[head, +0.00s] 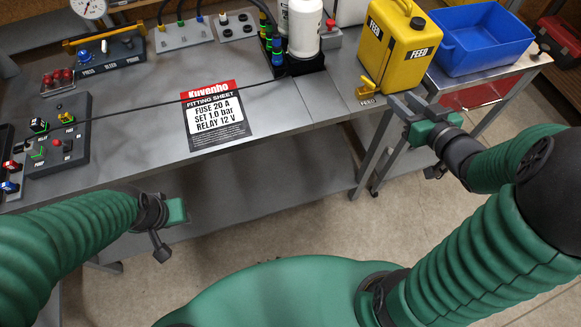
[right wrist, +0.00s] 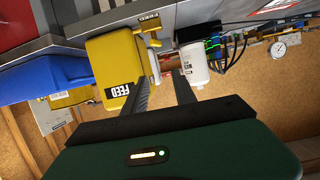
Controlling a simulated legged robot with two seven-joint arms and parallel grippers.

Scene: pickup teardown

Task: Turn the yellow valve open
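The yellow valve (head: 366,89) is a small yellow fitting at the right front edge of the bench, above a FEED label. It also shows in the right wrist view (right wrist: 151,40), next to the yellow FEED can. My right gripper (head: 401,103) is open and empty, just right of the valve and apart from it. Its two fingers show spread in the right wrist view (right wrist: 161,80). My left gripper (head: 170,225) hangs in front of the bench at lower left, away from the valve; its finger opening cannot be made out.
The yellow FEED can (head: 398,45) stands behind the valve. A blue bin (head: 485,38) sits on the side table at right. A white bottle (head: 304,30) stands at the back. A fitting sheet (head: 215,115) lies on the bench; control boxes (head: 55,140) are at left.

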